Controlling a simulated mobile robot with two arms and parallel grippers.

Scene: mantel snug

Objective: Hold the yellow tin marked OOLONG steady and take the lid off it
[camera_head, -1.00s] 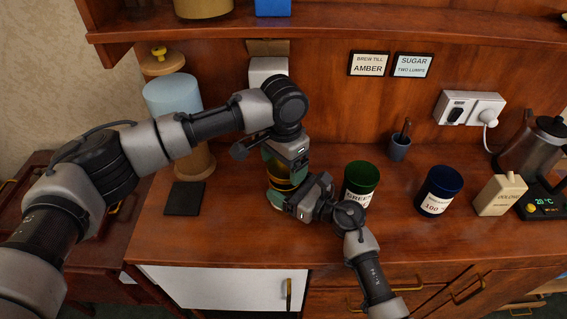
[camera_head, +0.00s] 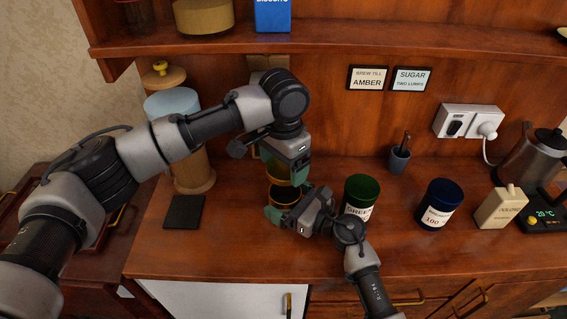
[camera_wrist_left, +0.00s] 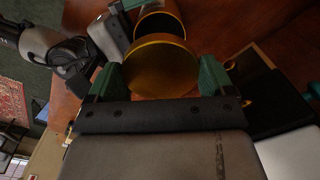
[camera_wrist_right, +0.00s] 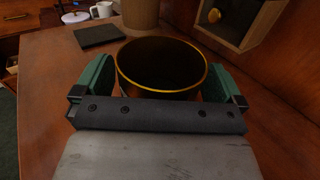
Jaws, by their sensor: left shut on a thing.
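The yellow tin (camera_head: 284,197) stands on the counter with its top open. The right wrist view shows its dark inside and gold rim (camera_wrist_right: 162,68). My right gripper (camera_head: 288,204) has a finger against each side of the tin. My left gripper (camera_head: 286,170) is above it, shut on the gold lid (camera_head: 277,175). The lid is apart from the tin, a little above its mouth. In the left wrist view the lid (camera_wrist_left: 160,70) sits between the green fingers, with the tin (camera_wrist_left: 160,22) beyond it. The OOLONG marking is hidden.
A green tin (camera_head: 361,188) stands close to my right gripper. A blue tin (camera_head: 438,203), a cream container (camera_head: 501,207) and a kettle (camera_head: 536,155) are further right. A dark square mat (camera_head: 184,212) and a tall wooden canister (camera_head: 195,178) are at left. A shelf (camera_head: 330,43) hangs above.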

